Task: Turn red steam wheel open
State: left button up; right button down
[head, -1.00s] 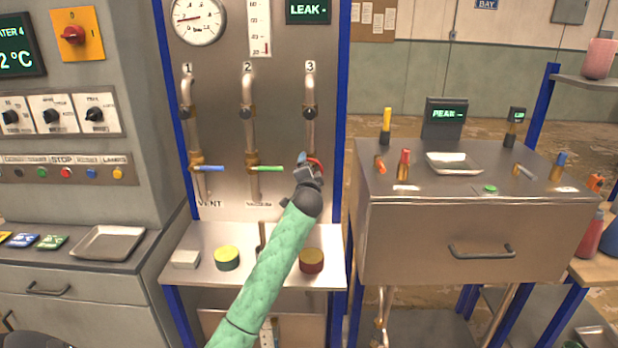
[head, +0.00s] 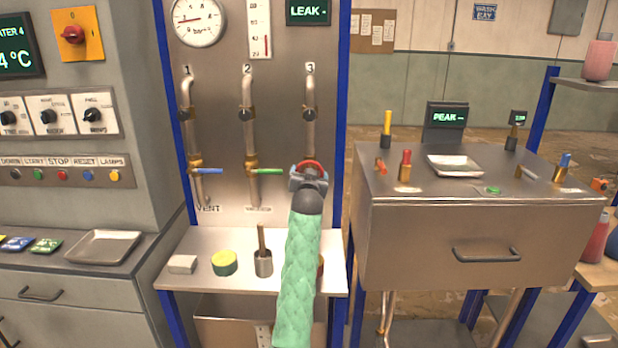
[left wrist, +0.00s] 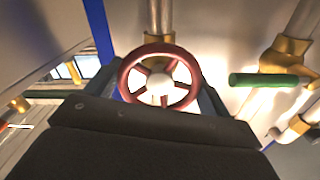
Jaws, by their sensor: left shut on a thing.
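The red steam wheel (head: 311,164) is on the panel at the lower end of pipe 3. In the head view its upper rim shows above my left gripper (head: 308,180), which hides the rest. In the left wrist view the red wheel (left wrist: 160,49) faces the camera, with its spokes and hub visible. The dark fingers of my left gripper (left wrist: 164,88) lie on both sides of the wheel, shut on it. My right gripper is in neither current view.
A green lever (head: 267,171) on pipe 2 is close to the left of the wheel. A blue lever (head: 207,171) is on pipe 1.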

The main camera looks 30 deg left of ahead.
pick_arm(q)
jog(key=n, duration=0.4)
jog(key=shift+d+f, duration=0.1)
jog(key=shift+f, duration=0.05)
jog(key=shift+n, duration=0.5)
pick_arm(e)
notch_tip(320, 180, up, 2)
jog(key=shift+w+r, duration=0.1)
jog(key=shift+w, duration=0.05)
pick_arm(q)
jog(key=o, duration=0.9)
jog(key=b+v, duration=0.2)
jog(key=v, duration=0.5)
jog(key=shift+s+b, duration=0.3)
jog(key=shift+s, duration=0.05)
pick_arm(e)
notch_tip(320, 180, up, 10)
jog(key=s, duration=0.1)
jog(key=shift+f, duration=0.2)
